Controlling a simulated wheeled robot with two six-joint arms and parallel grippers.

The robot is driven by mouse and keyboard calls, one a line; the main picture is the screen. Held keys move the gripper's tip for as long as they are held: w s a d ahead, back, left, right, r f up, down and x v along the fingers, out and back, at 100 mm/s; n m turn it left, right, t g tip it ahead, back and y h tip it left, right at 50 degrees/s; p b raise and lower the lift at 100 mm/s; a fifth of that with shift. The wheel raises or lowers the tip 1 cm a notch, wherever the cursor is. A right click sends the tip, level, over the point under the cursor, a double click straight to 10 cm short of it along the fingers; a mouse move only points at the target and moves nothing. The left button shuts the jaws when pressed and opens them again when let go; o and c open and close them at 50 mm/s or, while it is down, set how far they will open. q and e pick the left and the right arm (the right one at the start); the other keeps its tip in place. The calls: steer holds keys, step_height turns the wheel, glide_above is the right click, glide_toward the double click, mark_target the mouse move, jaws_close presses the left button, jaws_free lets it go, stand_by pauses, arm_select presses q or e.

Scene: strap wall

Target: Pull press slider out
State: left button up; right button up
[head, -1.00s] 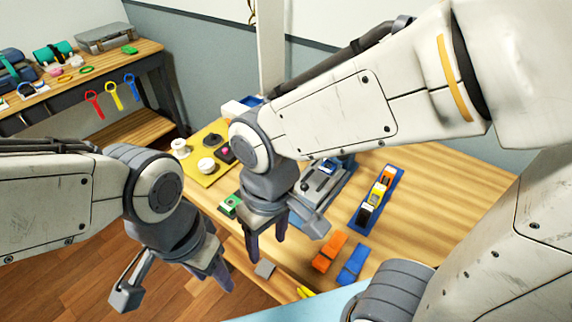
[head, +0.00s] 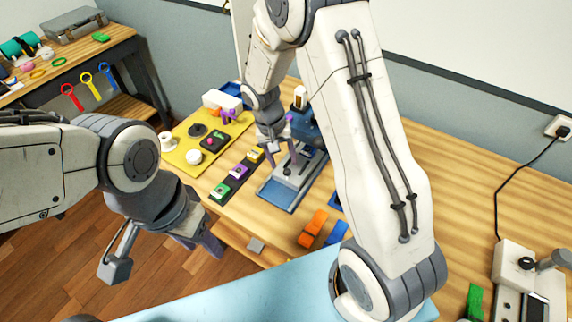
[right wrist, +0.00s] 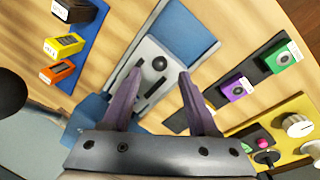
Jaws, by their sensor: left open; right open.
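The press (head: 308,158) is a grey and blue device on the wooden table, with a blue base plate. Its grey slider (right wrist: 150,58) carries a black round knob (right wrist: 158,63) and a dark slot; it also shows in the head view (head: 290,174). My right gripper (right wrist: 160,80) is open above the press, its purple fingers spread either side of the slider in the picture. Nothing is between the fingertips; contact cannot be told. In the head view the right gripper (head: 280,148) is partly hidden. My left gripper (head: 200,244) hangs open and empty in front of the table's left part.
A yellow panel (head: 186,158) with knobs and a dark strip (head: 228,182) with coloured blocks lie left of the press. Orange (head: 312,229) and blue (head: 337,233) blocks lie in front. A blue strip (right wrist: 88,38) with small coloured items lies on the other side.

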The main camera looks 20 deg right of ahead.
mark_target(286, 170)
steer(key=shift+s+d+f, duration=0.1)
steer(key=shift+d+f, duration=0.1)
steer(key=shift+f, duration=0.9)
steer(key=shift+s+d+f, duration=0.1)
steer(key=shift+d+f, duration=0.1)
steer(key=shift+f, duration=0.85)
jaws_close()
steer(key=shift+w, duration=0.1)
